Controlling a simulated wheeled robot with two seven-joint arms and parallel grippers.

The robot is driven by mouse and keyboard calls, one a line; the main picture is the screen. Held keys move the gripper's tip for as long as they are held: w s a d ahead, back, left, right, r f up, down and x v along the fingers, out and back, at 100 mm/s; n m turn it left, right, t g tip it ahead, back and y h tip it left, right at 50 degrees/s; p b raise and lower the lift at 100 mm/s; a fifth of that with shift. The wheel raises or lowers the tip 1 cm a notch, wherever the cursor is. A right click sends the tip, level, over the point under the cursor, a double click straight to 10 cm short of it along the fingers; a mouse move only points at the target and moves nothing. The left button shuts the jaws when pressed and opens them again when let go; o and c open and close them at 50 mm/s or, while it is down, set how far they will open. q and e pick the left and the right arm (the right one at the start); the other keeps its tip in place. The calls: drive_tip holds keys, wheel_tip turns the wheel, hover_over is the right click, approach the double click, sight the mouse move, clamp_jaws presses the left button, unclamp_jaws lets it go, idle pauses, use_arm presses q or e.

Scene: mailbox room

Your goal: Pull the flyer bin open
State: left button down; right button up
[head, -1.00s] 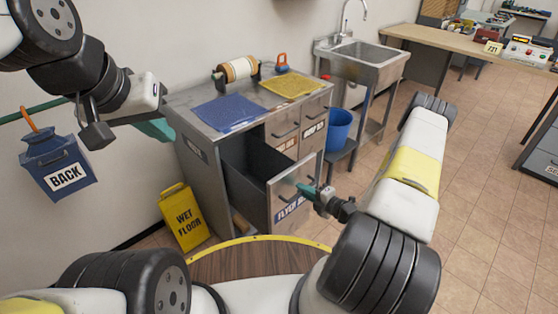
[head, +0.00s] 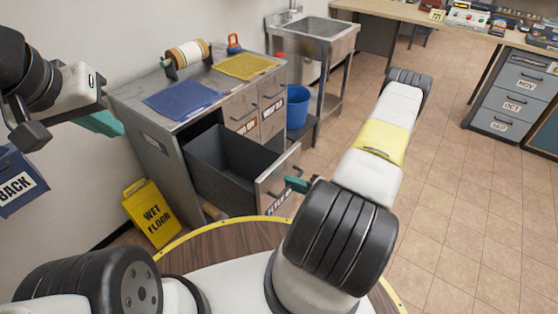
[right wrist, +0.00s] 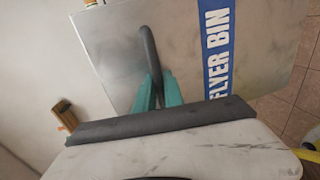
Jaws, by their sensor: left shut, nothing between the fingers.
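The flyer bin (head: 232,160) is a deep dark drawer pulled far out of the grey metal cabinet (head: 160,160), its inside showing empty from above. Its metal front (head: 275,182) with the blue FLYER BIN label (right wrist: 218,50) faces my right side. My right gripper (head: 296,184) is at that front. In the right wrist view, its teal fingers (right wrist: 158,92) are on both sides of the dark bar handle (right wrist: 149,50), closed on it. My left gripper (head: 108,124) is shut and empty, in the air left of the cabinet.
A yellow wet floor sign (head: 152,213) stands left of the cabinet. A blue bucket (head: 297,106) and a steel sink (head: 318,32) are beyond it. Blue and yellow mats lie on the cabinet top. The tiled floor (head: 460,190) to the right is clear.

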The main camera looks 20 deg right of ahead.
drive_tip(key=o, duration=0.4)
drive_tip(key=v, duration=0.7)
drive_tip(key=shift+s+d, duration=0.25)
drive_tip(key=shift+s, duration=0.05)
